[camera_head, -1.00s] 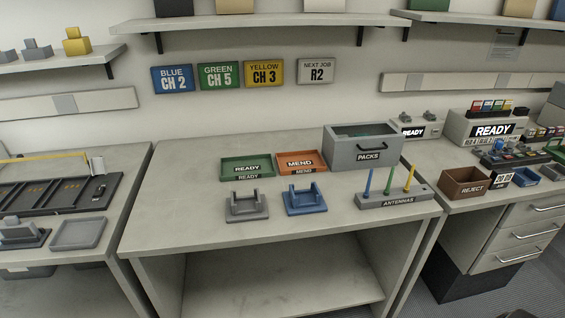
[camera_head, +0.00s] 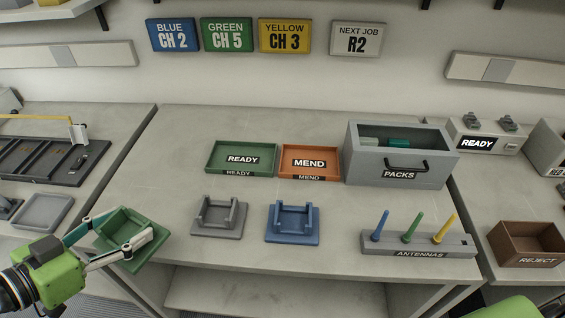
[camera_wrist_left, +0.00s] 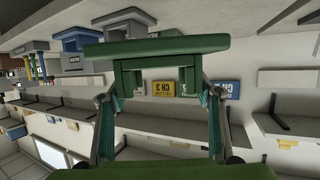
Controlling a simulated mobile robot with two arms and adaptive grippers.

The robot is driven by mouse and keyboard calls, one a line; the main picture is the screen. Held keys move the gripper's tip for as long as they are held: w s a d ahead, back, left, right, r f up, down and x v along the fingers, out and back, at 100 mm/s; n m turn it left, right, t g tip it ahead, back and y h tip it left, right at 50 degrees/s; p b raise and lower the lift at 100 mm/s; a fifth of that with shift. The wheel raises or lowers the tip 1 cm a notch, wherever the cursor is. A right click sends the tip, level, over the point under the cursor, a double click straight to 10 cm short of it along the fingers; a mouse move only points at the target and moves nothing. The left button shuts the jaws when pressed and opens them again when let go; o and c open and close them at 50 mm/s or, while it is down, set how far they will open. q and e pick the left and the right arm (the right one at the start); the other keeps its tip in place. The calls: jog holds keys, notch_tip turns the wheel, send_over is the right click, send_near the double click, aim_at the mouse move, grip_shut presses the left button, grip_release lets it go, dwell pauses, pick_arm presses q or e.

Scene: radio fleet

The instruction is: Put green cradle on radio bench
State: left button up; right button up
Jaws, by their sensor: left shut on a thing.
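The green cradle (camera_head: 124,228) is held in my left gripper (camera_head: 108,243), whose fingers are shut on it from both sides. In the head view it hangs tilted at the front left corner of the radio bench (camera_head: 300,258). In the left wrist view the green cradle (camera_wrist_left: 160,48) lies across the fingertips of my left gripper (camera_wrist_left: 160,95). A grey cradle (camera_head: 218,217) and a blue cradle (camera_head: 292,222) stand side by side near the bench's front edge. My right gripper is not in view; only a green bit of my body shows at the bottom right.
Behind the cradles are a green READY tray (camera_head: 214,169) and an orange MEND tray (camera_head: 310,175). The grey PACKS bin (camera_head: 365,172) and the ANTENNAS rack (camera_head: 372,244) stand to the right. The bench's left part is clear. A grey tray (camera_head: 45,211) is on the left bench.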

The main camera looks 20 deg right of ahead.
pick_arm(q)
jog(key=w+a+r+n+t+y+p, duration=0.2)
jog(key=w+r+n+y, duration=0.2)
jog(key=w, duration=0.4)
jog(key=shift+w+a+r+t, duration=0.15)
jog(key=shift+w+r+t, duration=0.2)
jog(key=shift+w+t, duration=0.05)
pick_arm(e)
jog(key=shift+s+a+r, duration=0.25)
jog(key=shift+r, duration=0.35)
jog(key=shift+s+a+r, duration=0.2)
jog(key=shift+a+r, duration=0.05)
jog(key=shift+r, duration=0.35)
pick_arm(q)
jog(key=shift+w, duration=0.1)
